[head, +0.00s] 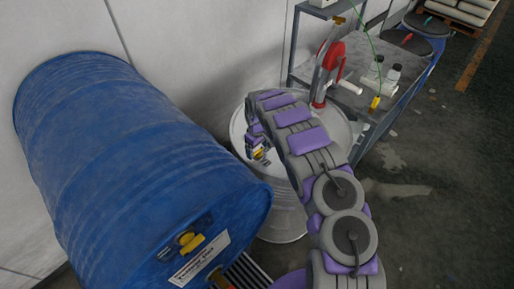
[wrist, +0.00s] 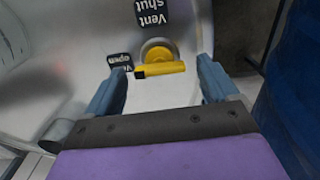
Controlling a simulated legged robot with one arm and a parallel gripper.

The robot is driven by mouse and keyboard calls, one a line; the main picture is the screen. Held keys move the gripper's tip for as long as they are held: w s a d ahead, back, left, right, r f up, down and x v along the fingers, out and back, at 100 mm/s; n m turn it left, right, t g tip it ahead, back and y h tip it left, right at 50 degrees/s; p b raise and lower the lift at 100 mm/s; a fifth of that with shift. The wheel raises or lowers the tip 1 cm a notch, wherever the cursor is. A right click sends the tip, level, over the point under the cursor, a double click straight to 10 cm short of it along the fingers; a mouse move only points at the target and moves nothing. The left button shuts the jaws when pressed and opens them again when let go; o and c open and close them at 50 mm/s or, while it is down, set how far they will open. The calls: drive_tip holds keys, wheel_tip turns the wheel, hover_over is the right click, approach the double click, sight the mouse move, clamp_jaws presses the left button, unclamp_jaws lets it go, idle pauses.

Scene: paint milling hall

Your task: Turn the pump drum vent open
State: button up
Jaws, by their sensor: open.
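My gripper (wrist: 164,80) is open, one finger on each side of the handle, with visible gaps. In the head view my gripper (head: 257,148) is over the drum top, partly hiding the vent.
A large blue drum (head: 120,150) lies on its side at left, with a yellow tap (head: 190,242). A grey shelf cart (head: 375,120) holding small white bottles stands behind the pump drum. Open floor (head: 430,190) lies to the right.

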wheel_tip(320, 180, up, 17)
drive_tip(key=shift+p, duration=0.3)
idle(0.3)
drive_tip(key=shift+r, duration=0.1)
